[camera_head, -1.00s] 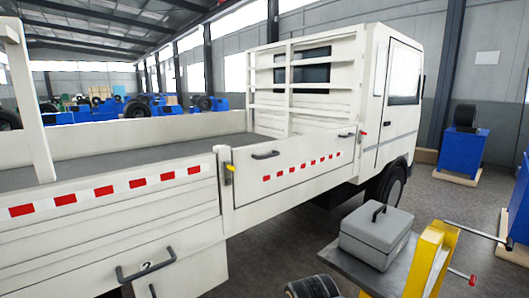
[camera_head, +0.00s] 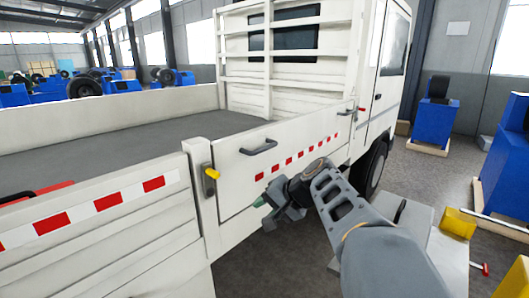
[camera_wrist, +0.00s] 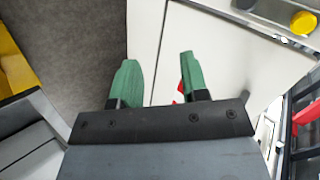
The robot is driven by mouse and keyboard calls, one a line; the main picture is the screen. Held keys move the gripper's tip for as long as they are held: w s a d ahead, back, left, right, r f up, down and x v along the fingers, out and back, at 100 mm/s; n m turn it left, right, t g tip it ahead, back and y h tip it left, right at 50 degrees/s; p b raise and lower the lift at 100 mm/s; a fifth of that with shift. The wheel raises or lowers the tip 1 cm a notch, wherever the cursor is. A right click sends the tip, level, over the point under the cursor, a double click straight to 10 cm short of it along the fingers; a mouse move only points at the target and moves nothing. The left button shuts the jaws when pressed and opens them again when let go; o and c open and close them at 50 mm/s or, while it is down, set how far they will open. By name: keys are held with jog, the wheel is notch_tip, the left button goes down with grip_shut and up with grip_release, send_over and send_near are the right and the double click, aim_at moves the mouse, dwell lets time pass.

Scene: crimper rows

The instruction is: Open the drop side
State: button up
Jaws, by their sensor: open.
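The drop side (camera_head: 285,165) is a white panel with red-and-white marks on the truck bed's side. It stands upright and shut. A dark handle (camera_head: 258,147) sits near its top left. A yellow-tipped latch (camera_head: 211,173) is on the post at its left end, and a red-tipped latch (camera_head: 361,109) is at its right end. My gripper (camera_head: 266,208) is open and empty, in front of the panel's lower left part, right of and below the yellow latch. In the wrist view its green fingers (camera_wrist: 158,72) are apart, with the yellow knob (camera_wrist: 303,22) at upper right.
A fixed-looking side panel (camera_head: 100,225) continues to the left. A grey case (camera_head: 405,213) on my own body is partly hidden by my arm. Blue machines (camera_head: 436,122) stand at right. Grey floor (camera_head: 412,170) is clear between them and the truck.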

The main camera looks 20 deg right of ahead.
aim_at(266, 149)
jog(key=w+d+r+m+t+y, duration=0.1)
jog(key=w+d+r+m+t, duration=0.4)
jog(key=d+r, duration=0.65)
jog(key=shift+n+t, duration=0.3)
jog(key=shift+t, duration=0.4)
jog(key=p+x, duration=0.1)
jog(key=x, duration=1.1)
jog(key=shift+w+d+f+p, duration=0.15)
jog(key=shift+d+f+p, duration=0.05)
jog(key=shift+p, duration=0.15)
jog(key=shift+w+a+f, duration=0.2)
jog(key=shift+w+a, duration=0.1)
jog(key=shift+w, duration=0.3)
jog(key=shift+c, duration=0.4)
grip_shut()
